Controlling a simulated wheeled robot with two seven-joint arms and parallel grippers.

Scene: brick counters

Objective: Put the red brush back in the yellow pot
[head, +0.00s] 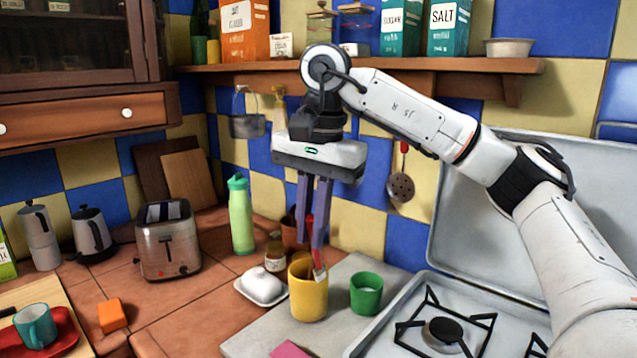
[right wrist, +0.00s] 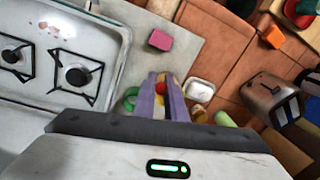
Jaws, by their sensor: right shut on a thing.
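The red brush (head: 319,268) hangs bristles down between the fingers of my right gripper (head: 313,243), which is shut on it. Its red end also shows between the fingertips in the right wrist view (right wrist: 161,95). The yellow pot (head: 308,298) stands upright on the grey slab, just below the fingertips. The brush's lower end overlaps the pot's right rim in the head view; I cannot tell whether it is inside or in front. In the right wrist view the fingers hide most of the pot. My left gripper is not in view.
A green cup (head: 366,296) stands close right of the pot, and a white butter dish (head: 262,285) close left. A small jar (head: 275,258) and terracotta pot are behind. The gas hob (head: 440,325) is at right, a pink block (head: 289,350) in front. A shelf (head: 450,66) runs above.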

